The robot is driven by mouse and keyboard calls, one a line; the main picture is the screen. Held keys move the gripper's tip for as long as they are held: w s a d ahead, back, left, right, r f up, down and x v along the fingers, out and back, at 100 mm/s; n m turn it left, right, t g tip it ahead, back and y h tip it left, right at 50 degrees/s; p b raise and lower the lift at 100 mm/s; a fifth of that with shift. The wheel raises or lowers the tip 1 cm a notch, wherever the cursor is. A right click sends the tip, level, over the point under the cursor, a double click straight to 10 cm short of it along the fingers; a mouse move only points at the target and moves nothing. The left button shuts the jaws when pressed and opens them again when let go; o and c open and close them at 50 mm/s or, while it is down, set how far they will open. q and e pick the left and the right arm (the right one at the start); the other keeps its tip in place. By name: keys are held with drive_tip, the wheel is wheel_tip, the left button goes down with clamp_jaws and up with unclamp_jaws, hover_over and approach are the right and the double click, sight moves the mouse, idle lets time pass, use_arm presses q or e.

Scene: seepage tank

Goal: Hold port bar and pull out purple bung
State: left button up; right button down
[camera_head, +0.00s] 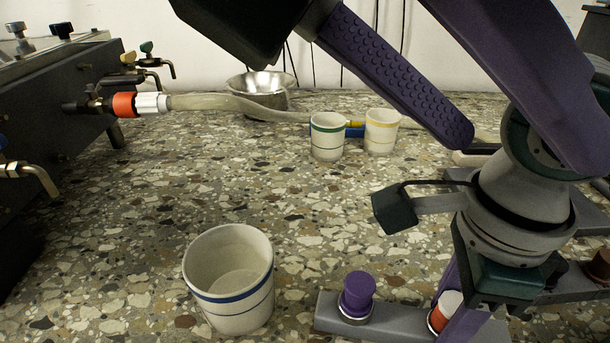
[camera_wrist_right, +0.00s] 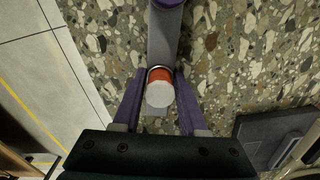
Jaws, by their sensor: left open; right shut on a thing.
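The grey port bar (camera_head: 390,318) lies on the speckled worktop at bottom right in the head view. The purple bung (camera_head: 358,293) stands upright in it. An orange and white bung (camera_head: 443,312) sits farther right along the bar. My right gripper (camera_wrist_right: 158,78) is shut on the port bar, its fingers on either side of the orange and white bung. The purple bung is cut off at the wrist view's top edge (camera_wrist_right: 167,2). My left gripper (camera_head: 525,152) is open and empty, close to the head camera and high above the worktop, away from the purple bung.
A white cup with a blue band (camera_head: 228,312) stands left of the bar. Two smaller cups (camera_head: 327,138) (camera_head: 381,132) and a metal bowl (camera_head: 262,95) stand farther back. A hose (camera_head: 225,103) runs from the dark tank (camera_head: 45,88). The middle of the worktop is clear.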

sight(358, 285)
use_arm(q)
drive_tip(key=w+a+f+n+t+y, duration=0.1)
drive_tip(key=w+a+f+t+y, duration=0.15)
drive_tip(key=a+f+y, duration=0.45)
drive_tip(key=shift+h, duration=0.4)
drive_tip(key=x, duration=1.2)
drive_tip(key=shift+a+f, duration=0.1)
drive_tip(key=shift+f, duration=0.15)
clamp_jaws()
drive_tip(key=c, duration=0.6)
unclamp_jaws()
clamp_jaws()
drive_tip(key=shift+r, duration=0.3)
